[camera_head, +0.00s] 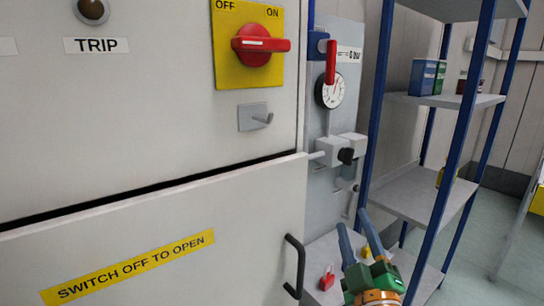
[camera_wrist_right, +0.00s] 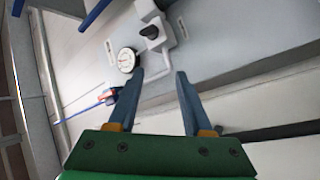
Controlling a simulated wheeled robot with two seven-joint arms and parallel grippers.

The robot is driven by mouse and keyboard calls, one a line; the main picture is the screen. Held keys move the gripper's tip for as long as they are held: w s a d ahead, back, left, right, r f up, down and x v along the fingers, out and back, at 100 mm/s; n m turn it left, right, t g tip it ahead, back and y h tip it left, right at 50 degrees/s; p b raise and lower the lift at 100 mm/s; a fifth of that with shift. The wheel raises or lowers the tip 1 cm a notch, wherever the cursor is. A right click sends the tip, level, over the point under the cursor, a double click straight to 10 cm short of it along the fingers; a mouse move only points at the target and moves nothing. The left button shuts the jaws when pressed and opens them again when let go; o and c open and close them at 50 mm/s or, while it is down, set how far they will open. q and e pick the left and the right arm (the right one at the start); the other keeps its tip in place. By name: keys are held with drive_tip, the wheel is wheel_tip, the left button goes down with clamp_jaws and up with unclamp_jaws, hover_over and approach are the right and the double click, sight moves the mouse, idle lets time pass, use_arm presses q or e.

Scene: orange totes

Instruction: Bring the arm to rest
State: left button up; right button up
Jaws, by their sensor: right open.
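My right gripper (camera_head: 354,220) is at the bottom of the head view, its two blue-grey fingers spread and pointing up, with green and orange parts below. It is open, with nothing between the fingers. The right wrist view shows the same gripper (camera_wrist_right: 160,73) open and empty, in front of the grey panel with the gauge (camera_wrist_right: 126,60). In that view the fingertips look apart from the panel, though the exact distance is unclear. My left gripper is in no view.
A red padlock (camera_head: 327,279) lies left of my gripper. Blue-post shelving (camera_head: 425,195) stands right. Open floor (camera_head: 515,255) shows far right.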

drive_tip(key=s+d+f+m+g, duration=0.1)
drive_tip(key=s+f+m+g, duration=0.3)
drive_tip(key=f, duration=0.7)
drive_tip(key=s+d+f+m+g, duration=0.2)
drive_tip(key=s+f+g, duration=0.3)
drive_tip(key=f, duration=0.7)
drive_tip(key=s+a+f+m+g, duration=0.1)
drive_tip(key=s+f+g, duration=0.35)
drive_tip(key=s, duration=0.35)
drive_tip(key=s+f+m+g, duration=0.1)
drive_tip(key=s+f+g, duration=0.3)
drive_tip(key=s+f, duration=0.25)
drive_tip(key=s+f+g+p, duration=0.2)
drive_tip(key=s+f+p, duration=0.1)
drive_tip(key=f, duration=1)
drive_tip(key=s+d+f+p, duration=0.1)
drive_tip(key=s+f, duration=0.8)
drive_tip(key=s, duration=0.3)
drive_tip(key=shift+s+d+g+p, duration=0.3)
drive_tip(key=shift+s+d+g, duration=0.05)
drive_tip(key=shift+s+d, duration=0.05)
